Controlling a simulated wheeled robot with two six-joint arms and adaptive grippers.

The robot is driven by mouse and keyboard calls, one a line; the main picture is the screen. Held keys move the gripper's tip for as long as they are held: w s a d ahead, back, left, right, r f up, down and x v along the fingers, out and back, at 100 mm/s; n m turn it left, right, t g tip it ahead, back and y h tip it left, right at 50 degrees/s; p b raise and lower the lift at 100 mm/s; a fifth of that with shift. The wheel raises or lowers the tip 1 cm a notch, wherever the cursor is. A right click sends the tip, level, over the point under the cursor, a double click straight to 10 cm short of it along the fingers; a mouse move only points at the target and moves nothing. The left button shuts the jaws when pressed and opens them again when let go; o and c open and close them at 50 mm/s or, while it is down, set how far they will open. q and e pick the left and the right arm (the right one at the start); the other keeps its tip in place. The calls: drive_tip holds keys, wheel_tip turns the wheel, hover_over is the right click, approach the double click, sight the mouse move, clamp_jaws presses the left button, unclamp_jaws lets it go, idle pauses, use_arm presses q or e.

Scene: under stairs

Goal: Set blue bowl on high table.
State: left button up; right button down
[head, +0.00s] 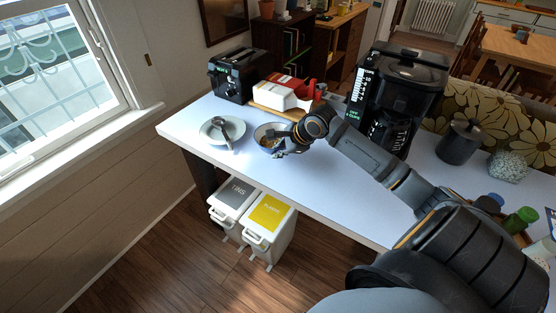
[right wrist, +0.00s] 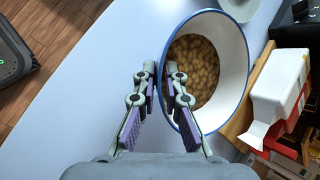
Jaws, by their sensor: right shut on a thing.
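The blue bowl (head: 264,132) is at the white counter, below the wooden board in the head view; it has a white inside and a blue rim. In the right wrist view the bowl (right wrist: 232,52) is partly filled with small brown pieces. My right gripper (head: 279,146) is shut on the bowl's near rim, with one finger (right wrist: 180,85) inside the rim. I cannot tell whether the bowl touches the counter. My left gripper is not in view. A wooden table (head: 517,47) stands at the far right; I cannot tell whether it is the high table.
The white counter (head: 320,195) has a plate with a spoon (head: 216,131) left of the bowl. A toaster (head: 238,75), a white and red carton (head: 282,92) on a board and a black coffee machine (head: 400,85) stand behind. Bins (head: 268,222) stand below the front edge.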

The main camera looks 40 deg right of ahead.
drive_tip(key=shift+w+d+f, duration=0.1)
drive_tip(key=shift+w+f, duration=0.05)
drive_tip(key=shift+f, duration=0.8)
drive_tip(key=shift+w+f, duration=0.1)
drive_tip(key=shift+f, duration=0.8)
drive_tip(key=c, duration=1.4)
unclamp_jaws()
drive_tip(key=shift+s+f, duration=0.1)
drive_tip(key=shift+c, duration=0.2)
